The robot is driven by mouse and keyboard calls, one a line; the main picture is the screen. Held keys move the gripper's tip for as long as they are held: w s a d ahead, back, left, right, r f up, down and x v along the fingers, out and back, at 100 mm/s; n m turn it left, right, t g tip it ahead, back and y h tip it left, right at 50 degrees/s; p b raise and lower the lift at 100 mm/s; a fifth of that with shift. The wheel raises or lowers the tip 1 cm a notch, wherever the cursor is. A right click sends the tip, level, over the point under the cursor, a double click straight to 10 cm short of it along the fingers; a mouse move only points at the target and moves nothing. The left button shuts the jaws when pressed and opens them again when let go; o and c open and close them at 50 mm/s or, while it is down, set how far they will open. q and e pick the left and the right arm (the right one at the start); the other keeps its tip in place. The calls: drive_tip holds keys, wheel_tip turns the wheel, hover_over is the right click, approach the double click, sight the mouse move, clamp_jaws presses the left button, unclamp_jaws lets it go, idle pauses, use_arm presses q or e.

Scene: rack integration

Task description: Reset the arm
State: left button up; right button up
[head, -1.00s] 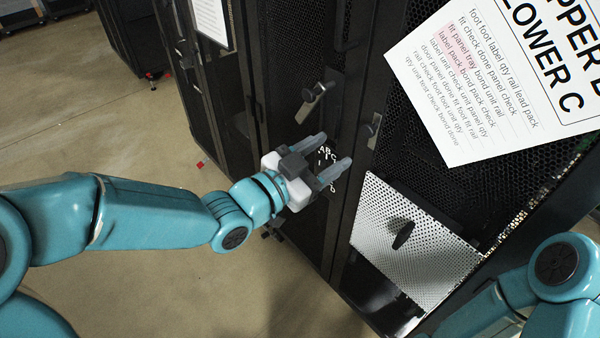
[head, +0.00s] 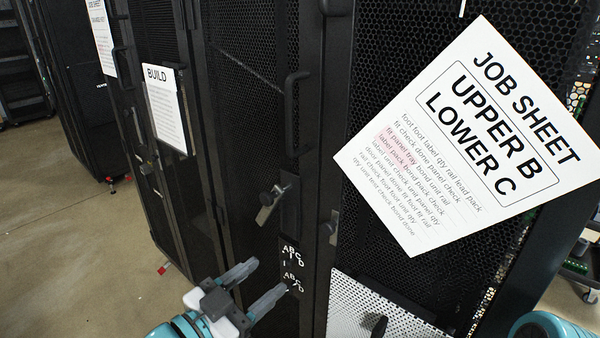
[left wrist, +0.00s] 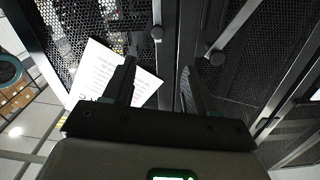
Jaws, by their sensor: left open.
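My left gripper (head: 262,286) is in the lower middle of the head view, in front of the black rack doors. Its two grey fingers are spread apart with nothing between them. In the left wrist view the fingers (left wrist: 160,82) are also apart, with the rack front beyond them. My right arm (head: 548,328) shows only as a teal piece at the bottom right of the head view, and its gripper is out of view.
The rack door (head: 252,130) has a latch handle (head: 270,203) and a label panel (head: 291,268). A job sheet (head: 465,150) reads "UPPER B, LOWER C". A white perforated panel (head: 375,305) is low. A BUILD sheet (head: 166,110) hangs left. Open floor (head: 70,220) lies at left.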

use_arm(q)
wheel_tip(320, 180, down, 22)
drive_tip(key=n+g+y+p, duration=0.4)
drive_tip(key=n+g, duration=0.2)
drive_tip(key=s+a+f+n+g+y+p, duration=0.1)
drive_tip(key=s+f+n+g, duration=0.4)
drive_tip(key=s+f, duration=0.9)
drive_tip(key=s+a+g+y, duration=0.1)
drive_tip(key=s+g, duration=0.1)
drive_tip(key=g, duration=0.1)
drive_tip(key=shift+s+f+n, duration=0.3)
drive_tip(key=shift+f, duration=0.1)
drive_tip(key=shift+w, duration=0.1)
